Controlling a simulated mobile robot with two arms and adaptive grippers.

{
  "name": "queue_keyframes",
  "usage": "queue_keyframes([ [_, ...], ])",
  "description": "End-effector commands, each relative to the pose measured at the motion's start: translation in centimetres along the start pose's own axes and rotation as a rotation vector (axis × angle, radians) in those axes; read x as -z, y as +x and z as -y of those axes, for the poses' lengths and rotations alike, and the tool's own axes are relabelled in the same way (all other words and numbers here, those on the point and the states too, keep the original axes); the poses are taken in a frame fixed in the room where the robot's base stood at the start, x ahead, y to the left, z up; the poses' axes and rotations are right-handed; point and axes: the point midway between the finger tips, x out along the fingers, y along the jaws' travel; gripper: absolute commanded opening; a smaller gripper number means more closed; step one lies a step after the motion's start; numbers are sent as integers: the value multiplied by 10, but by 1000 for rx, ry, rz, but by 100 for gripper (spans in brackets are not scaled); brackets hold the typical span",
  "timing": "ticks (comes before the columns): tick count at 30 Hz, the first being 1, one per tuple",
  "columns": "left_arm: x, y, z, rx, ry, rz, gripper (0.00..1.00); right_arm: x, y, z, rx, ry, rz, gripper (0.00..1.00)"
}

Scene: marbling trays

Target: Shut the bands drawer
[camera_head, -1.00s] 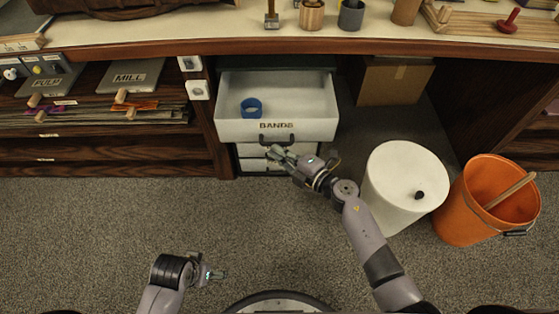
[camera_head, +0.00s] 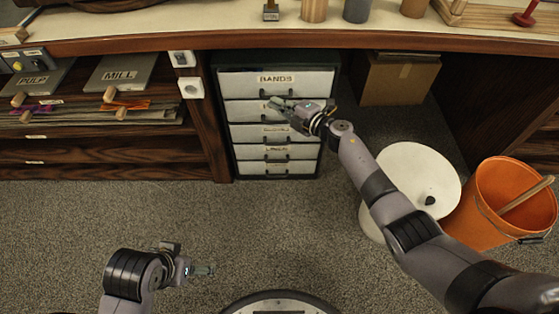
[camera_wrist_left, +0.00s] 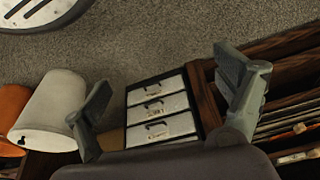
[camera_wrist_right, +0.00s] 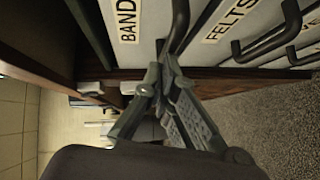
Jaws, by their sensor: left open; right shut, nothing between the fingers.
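The bands drawer (camera_head: 300,81) is the top white drawer of the cabinet under the counter. In the head view its front sits about flush with the drawers below. Its BANDS label (camera_wrist_right: 127,18) and a dark handle show in the right wrist view. My right gripper (camera_head: 276,103) is shut and empty, just in front of the top drawer's lower part, by its handle; I cannot tell whether it touches. In the right wrist view its closed fingers (camera_wrist_right: 160,75) are close to the handle. My left gripper (camera_head: 208,269) is open and empty, low over the carpet, away from the cabinet.
Several more drawers, one labelled FELTS (camera_wrist_right: 230,20), lie below. A white lidded bin (camera_head: 405,185) and an orange bucket (camera_head: 490,225) stand at the right, near my right arm. A cardboard box (camera_head: 398,82) sits under the counter. The carpet (camera_head: 240,220) before the cabinet is clear.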

Motion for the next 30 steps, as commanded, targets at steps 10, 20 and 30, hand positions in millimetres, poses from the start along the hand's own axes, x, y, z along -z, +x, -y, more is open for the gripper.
queue_keyframes([
  [10, 20, 3, -2, -5, 3, -84, 90, -4, 4, -2, -2, 1, 3, 0],
  [20, 20, 2, -2, -4, 3, -84, 90, -5, 4, -5, -5, -1, 6, 0],
  [30, -1, -10, 0, 0, -1, 17, 90, -4, -6, -9, -2, 0, 3, 0],
])
